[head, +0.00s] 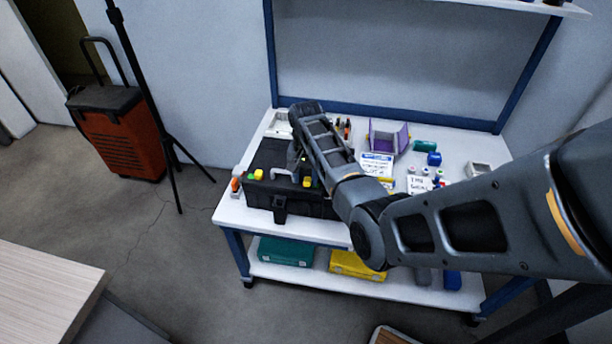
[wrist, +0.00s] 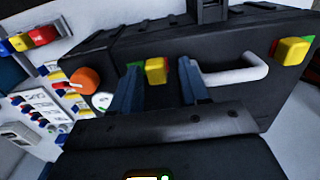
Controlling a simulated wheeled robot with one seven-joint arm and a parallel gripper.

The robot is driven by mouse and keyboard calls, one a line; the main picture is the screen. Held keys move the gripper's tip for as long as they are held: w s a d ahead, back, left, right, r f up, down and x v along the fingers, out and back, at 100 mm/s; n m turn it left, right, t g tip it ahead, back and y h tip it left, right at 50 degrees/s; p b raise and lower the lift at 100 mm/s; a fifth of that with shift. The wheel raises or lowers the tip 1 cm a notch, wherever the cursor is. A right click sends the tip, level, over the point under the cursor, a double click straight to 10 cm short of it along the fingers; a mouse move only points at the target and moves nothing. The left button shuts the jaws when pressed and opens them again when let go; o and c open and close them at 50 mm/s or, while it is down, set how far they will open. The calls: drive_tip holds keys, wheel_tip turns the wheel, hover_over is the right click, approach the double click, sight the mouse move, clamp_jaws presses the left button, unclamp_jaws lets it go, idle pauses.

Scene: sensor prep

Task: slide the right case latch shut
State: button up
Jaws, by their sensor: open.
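The left latch (wrist: 292,51) sits beyond the pale handle (wrist: 238,74). My gripper (wrist: 160,66) is open, its two blue-grey fingers either side of the right latch in the picture. I cannot tell whether they touch it.
The bench top (head: 458,153) holds a purple-sided holder (head: 402,137), a green piece (head: 425,146), a blue piece (head: 434,158) and labelled cards right of the case. Green (head: 286,252) and yellow (head: 352,265) boxes lie on the shelf below. A tripod stands left of the bench.

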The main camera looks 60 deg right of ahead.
sight(306, 179)
wheel_tip(306, 179, up, 5)
drive_tip(key=p, duration=0.4)
drive_tip(key=shift+w+r+p, duration=0.1)
drive_tip(key=shift+r+p, duration=0.1)
drive_tip(key=shift+p, duration=0.2)
drive_tip(key=shift+r, duration=1.25)
drive_tip(key=s+a+f+n+t+h, duration=0.1)
drive_tip(key=s+a+f+n+t, duration=0.1)
drive_tip(key=s+a+f, duration=0.4)
drive_tip(key=s+a+f+n+t+h, duration=0.2)
drive_tip(key=s+a+f+n, duration=0.15)
drive_tip(key=a, duration=0.35)
drive_tip(key=s+a+r+n+t+b, duration=0.1)
drive_tip(key=s+a+r+n+t, duration=0.25)
drive_tip(key=s+a, duration=0.6)
drive_tip(key=s+a+r+n+t+y, duration=0.1)
drive_tip(key=s+a+r, duration=0.3)
drive_tip(key=r, duration=0.4)
drive_tip(key=s+a+r+n+t+y, duration=0.1)
drive_tip(key=s+a+r+n+t, duration=0.1)
drive_tip(key=r, duration=0.7)
drive_tip(key=s+a+r+n+t+y, duration=0.1)
drive_tip(key=s+a+r+n+t, duration=0.1)
drive_tip(key=s+a+r+t, duration=0.2)
drive_tip(key=s+a+r, duration=0.1)
drive_tip(key=s+r, duration=0.2)
drive_tip(key=r, duration=0.1)
drive_tip(key=shift+s+a+r+b, duration=0.2)
drive_tip(key=shift+a+r+b, duration=0.1)
drive_tip(key=shift+r+b, duration=0.05)
